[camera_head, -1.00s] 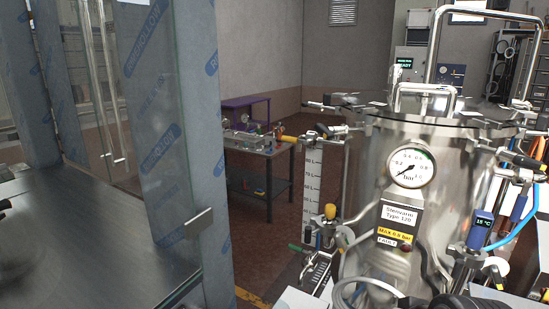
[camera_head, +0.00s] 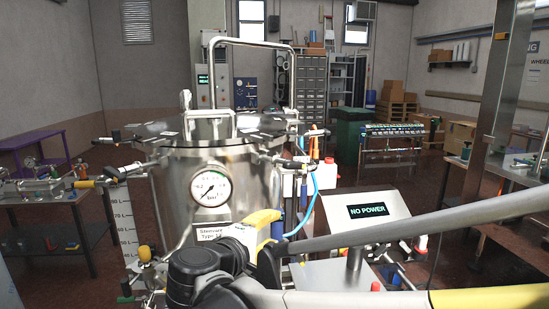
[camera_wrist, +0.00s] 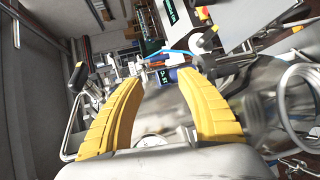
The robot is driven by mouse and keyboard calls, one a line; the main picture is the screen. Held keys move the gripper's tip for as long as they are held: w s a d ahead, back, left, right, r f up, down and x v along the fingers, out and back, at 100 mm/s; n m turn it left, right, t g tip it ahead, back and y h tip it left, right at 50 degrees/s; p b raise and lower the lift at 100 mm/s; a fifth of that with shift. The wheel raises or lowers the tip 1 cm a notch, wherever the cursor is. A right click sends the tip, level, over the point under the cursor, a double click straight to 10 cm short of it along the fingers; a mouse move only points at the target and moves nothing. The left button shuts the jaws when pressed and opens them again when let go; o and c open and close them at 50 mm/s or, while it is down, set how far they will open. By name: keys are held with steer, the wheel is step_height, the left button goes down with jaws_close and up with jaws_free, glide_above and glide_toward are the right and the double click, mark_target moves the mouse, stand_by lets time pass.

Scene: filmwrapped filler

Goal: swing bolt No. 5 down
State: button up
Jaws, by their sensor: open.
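The steel vessel (camera_head: 180,185) stands left of centre in the head view, with a round lid (camera_head: 200,128) and lid handle. No bolt numbers are legible, so I cannot tell which is No. 5. In the wrist view my gripper (camera_wrist: 168,79) has its two yellow fingers spread, with nothing held between them. The vessel's shiny wall fills the space beyond them. A dark-handled fitting (camera_wrist: 77,78) lies left of the fingers, apart from them.
A pressure gauge (camera_head: 210,189) is on the vessel front. A panel reading NO POWER (camera_head: 372,211) stands to the right, with a blue hose (camera_head: 308,205) between. A work table (camera_head: 50,197) is at left. My arm crosses the lower right. Open floor lies behind.

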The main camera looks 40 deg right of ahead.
step_height(320, 180, up, 10)
steer(key=w+h, duration=0.3)
steer(key=h, duration=0.2)
steer(key=shift+n+t, duration=0.4)
steer(key=x, duration=0.6)
steer(key=b+x, duration=0.1)
steer(key=x, duration=0.3)
steer(key=shift+s+r, duration=0.15)
steer(key=shift+r, duration=0.1)
jaws_close()
steer(key=shift+r, duration=0.1)
